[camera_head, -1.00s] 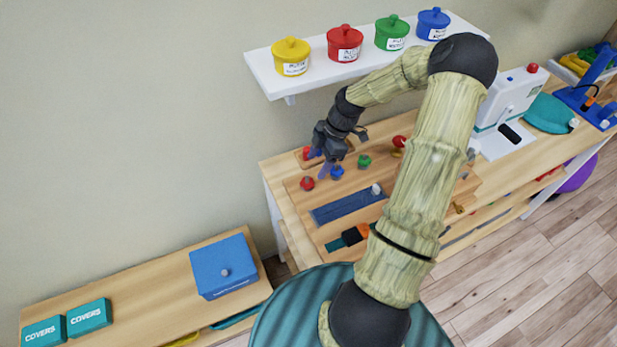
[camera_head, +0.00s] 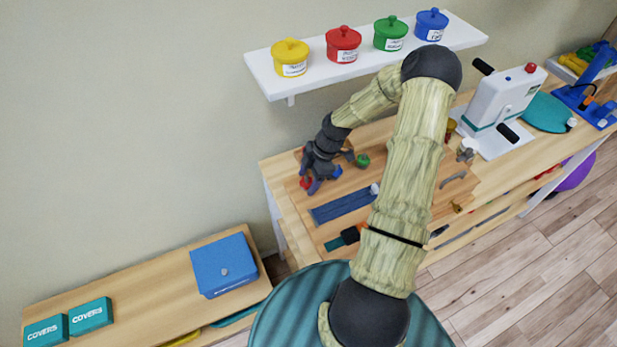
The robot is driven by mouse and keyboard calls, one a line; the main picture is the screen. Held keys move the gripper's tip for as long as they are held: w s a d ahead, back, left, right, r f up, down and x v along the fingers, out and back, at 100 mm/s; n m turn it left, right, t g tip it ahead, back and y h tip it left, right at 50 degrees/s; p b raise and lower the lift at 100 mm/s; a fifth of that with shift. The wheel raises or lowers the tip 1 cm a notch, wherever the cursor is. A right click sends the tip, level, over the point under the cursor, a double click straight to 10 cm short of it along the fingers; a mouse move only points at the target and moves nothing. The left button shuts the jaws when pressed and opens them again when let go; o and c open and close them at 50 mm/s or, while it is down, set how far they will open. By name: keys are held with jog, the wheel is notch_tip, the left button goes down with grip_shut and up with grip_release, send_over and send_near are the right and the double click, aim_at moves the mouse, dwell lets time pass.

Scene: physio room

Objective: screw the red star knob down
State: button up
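The red star knob (camera_head: 305,183) is at the left end of the wooden board (camera_head: 296,197), partly hidden by my gripper. My gripper (camera_head: 310,185) points down at the knob, with its dark fingers right at or beside it. The view is too small to tell whether the fingers touch the knob or how far apart they are. A blue knob (camera_head: 337,172) sits just right of the gripper, and a green knob (camera_head: 363,160) is further right. The knob's thread and its height above the board cannot be made out.
A blue strip (camera_head: 340,205) lies on the board in front of the knobs. A white shelf (camera_head: 370,66) with several lidded pots hangs above the bench. A white machine (camera_head: 500,102) stands to the right. A low bench with a blue box (camera_head: 223,265) is at the left.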

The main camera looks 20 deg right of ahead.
jog(key=c, duration=1)
jog(key=shift+m, duration=0.3)
